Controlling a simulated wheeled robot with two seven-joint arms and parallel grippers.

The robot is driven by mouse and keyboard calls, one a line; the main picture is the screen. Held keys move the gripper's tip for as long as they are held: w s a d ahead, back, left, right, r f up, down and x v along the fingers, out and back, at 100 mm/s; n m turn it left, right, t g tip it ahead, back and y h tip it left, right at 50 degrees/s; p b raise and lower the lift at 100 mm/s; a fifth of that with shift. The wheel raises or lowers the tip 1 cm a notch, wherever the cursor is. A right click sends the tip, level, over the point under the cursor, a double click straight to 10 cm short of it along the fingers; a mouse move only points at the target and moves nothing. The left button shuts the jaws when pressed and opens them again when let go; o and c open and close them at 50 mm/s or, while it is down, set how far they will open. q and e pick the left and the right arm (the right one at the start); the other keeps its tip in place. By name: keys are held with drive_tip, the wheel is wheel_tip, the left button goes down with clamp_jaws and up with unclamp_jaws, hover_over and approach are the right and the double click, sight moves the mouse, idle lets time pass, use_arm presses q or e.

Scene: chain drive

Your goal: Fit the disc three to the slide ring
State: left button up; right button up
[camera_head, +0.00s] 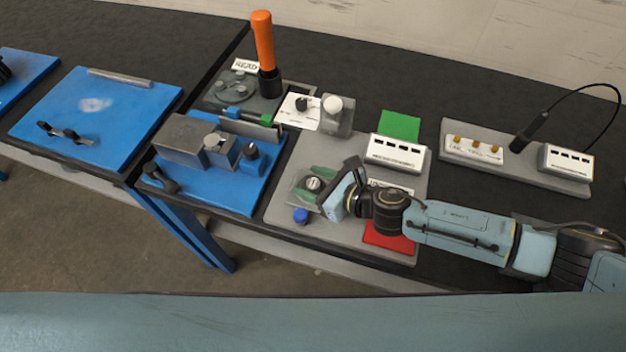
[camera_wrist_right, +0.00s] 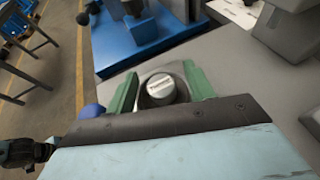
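My right gripper (camera_head: 317,184) is low over the grey bench plate. Its two green fingers stand apart on either side of a small round silver-topped piece (camera_wrist_right: 161,87). In the right wrist view small gaps show between the piece and the fingers (camera_wrist_right: 161,90). The piece sits at a grey base; the contact under it is hidden. No marking tells me which piece is disc three. A dark grey fixture with round parts (camera_head: 240,86) stands at the back left, but I cannot tell which part is the slide ring. My left gripper is out of view.
A blue knob (camera_head: 301,215) is close beside the right gripper. An orange-handled tool (camera_head: 263,45) stands upright at the back. A blue plate (camera_head: 190,195) with metal blocks lies left. Green (camera_head: 400,124) and red (camera_head: 390,238) pads and a white-topped box (camera_head: 397,153) are nearby.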

drive_tip(key=shift+s+d, duration=0.15)
drive_tip(key=shift+d, duration=0.1)
drive_tip(key=v, duration=1.2)
drive_tip(key=shift+s+d+r, duration=0.25)
